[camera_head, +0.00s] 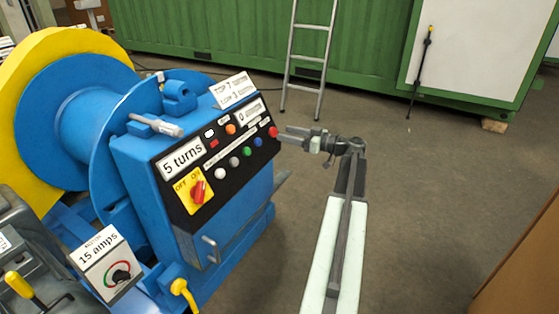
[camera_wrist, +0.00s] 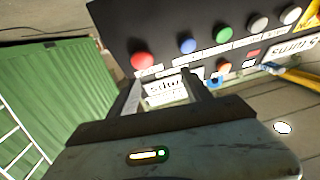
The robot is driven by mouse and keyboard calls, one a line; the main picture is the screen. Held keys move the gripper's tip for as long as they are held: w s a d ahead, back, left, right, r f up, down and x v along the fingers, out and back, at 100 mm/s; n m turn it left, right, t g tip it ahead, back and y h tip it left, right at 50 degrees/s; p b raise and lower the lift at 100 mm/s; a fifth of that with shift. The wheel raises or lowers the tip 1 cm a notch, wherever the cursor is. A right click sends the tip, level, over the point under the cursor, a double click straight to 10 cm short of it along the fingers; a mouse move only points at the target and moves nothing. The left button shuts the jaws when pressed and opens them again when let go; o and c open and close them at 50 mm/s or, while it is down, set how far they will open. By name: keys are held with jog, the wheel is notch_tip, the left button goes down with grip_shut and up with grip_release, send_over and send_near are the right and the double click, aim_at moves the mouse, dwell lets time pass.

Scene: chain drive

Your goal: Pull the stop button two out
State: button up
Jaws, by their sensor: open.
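A red round button (camera_head: 272,132) sits at the right end of the lower button row on the blue machine's black panel (camera_head: 222,180). In the wrist view the red button (camera_wrist: 142,60) shows whole, just beyond my fingertips and toward the left finger. I cannot read a label naming it stop button two. My gripper (camera_head: 284,134) is open and empty, close to the red button. In the wrist view the gripper (camera_wrist: 163,84) has its fingers apart, with a white label plate (camera_wrist: 165,90) visible between them. I cannot tell whether a finger touches the button.
Blue (camera_head: 258,142), green (camera_head: 246,151) and white (camera_head: 233,161) buttons line the same row. A yellow switch plate (camera_head: 185,190) with a red knob is at lower left. A ladder (camera_head: 307,60) leans on the green container (camera_head: 220,30).

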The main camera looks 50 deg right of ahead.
aim_at(275, 132)
jog(key=shift+t+h, duration=0.3)
jog(key=shift+h, duration=0.3)
jog(key=w, duration=0.2)
jog(key=w+f, duration=0.1)
jog(key=w, duration=0.1)
jog(key=w+d+f, duration=0.1)
jog(key=w, duration=0.1)
jog(key=shift+f+b, duration=0.1)
jog(key=shift+b, duration=0.25)
grip_shut()
